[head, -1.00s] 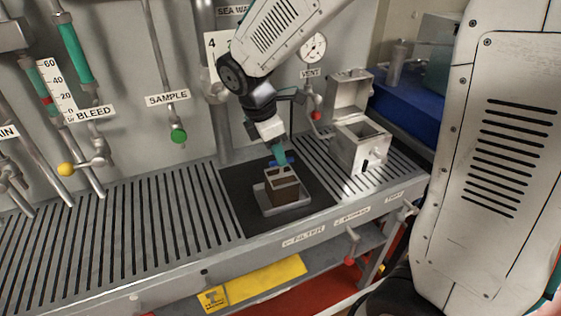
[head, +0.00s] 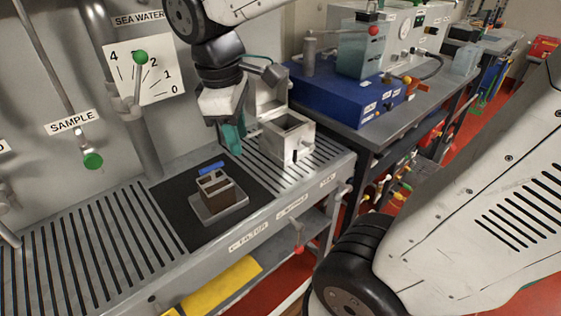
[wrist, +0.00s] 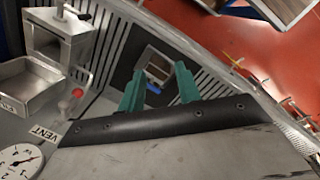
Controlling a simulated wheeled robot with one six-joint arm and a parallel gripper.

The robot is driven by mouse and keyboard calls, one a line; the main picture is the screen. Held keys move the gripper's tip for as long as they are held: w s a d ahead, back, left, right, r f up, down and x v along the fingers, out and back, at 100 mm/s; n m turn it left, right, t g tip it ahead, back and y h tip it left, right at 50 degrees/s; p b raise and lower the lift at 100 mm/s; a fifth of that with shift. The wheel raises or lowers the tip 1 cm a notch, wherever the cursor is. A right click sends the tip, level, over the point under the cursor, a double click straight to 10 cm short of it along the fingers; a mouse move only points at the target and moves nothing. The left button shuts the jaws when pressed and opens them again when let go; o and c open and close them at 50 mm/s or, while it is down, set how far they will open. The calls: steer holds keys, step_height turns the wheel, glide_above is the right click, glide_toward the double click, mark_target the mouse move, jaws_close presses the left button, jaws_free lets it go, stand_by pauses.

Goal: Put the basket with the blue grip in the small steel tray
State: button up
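The basket (head: 218,192) is a brown-sided metal frame with a blue grip (head: 211,168) on top. It stands upright in the small steel tray (head: 226,212), which lies on a black mat. In the wrist view the basket (wrist: 158,68) and its blue grip (wrist: 153,89) show beyond the fingers, inside the tray's outline. My gripper (head: 232,138) has teal fingers and hangs behind and to the right of the basket, apart from it. In the wrist view the two fingers (wrist: 159,92) are spread with nothing between them.
A steel box (head: 287,138) with a raised lid stands on the slatted drain top right of the mat. A valve panel with a green sample knob (head: 92,160) rises behind. A blue case (head: 345,92) lies on a bench further right. The left slats are clear.

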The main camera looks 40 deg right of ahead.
steer(key=s+d+f+m+t+y, duration=0.1)
steer(key=s+m, duration=0.7)
steer(key=s, duration=0.3)
steer(key=shift+d+f+m, duration=0.2)
steer(key=shift+f+m, duration=0.05)
steer(key=shift+m, duration=0.05)
stand_by(0.4)
